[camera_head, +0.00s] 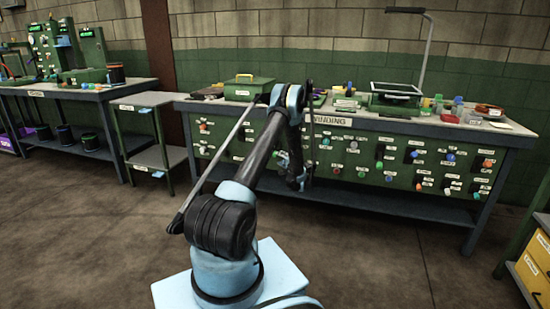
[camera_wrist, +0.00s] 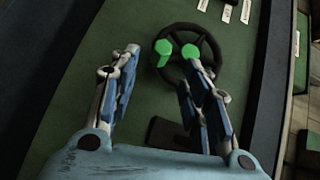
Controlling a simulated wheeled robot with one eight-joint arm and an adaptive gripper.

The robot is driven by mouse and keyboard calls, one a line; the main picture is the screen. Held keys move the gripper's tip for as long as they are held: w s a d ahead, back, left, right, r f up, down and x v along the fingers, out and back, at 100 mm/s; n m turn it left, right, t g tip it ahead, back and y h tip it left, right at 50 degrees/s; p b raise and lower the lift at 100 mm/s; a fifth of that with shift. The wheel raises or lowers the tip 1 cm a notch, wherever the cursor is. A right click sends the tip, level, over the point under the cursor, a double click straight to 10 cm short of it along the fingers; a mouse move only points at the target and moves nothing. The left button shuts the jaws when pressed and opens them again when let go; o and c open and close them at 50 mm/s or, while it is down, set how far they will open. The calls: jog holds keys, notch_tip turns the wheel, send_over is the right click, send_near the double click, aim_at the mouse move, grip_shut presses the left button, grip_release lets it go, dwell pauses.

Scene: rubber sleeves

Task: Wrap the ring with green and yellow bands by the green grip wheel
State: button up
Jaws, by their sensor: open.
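In the wrist view a dark spoked wheel (camera_wrist: 213,44) sits on a green panel (camera_wrist: 120,100). Two bright green parts show on it: a grip knob (camera_wrist: 163,48) at its left side and a green piece near its middle. My gripper (camera_wrist: 162,58) is open, with its two fingers apart and nothing between them. The right fingertip overlaps the wheel's lower part in the picture; I cannot tell whether it touches. The left finger is left of the wheel. In the head view my arm hides this part of the bench. I cannot make out a ring with green and yellow bands.
The long bench (camera_head: 430,125) has a front panel with many coloured knobs and white labels. A green box (camera_head: 248,90) and a framed stand (camera_head: 395,97) are on top with small parts. Another bench (camera_head: 90,95) stands left. The floor in front is clear.

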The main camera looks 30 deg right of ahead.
jog(key=w, duration=0.6)
jog(key=w+f, duration=0.1)
jog(key=w, duration=0.1)
jog(key=shift+w+d, duration=0.4)
grip_shut()
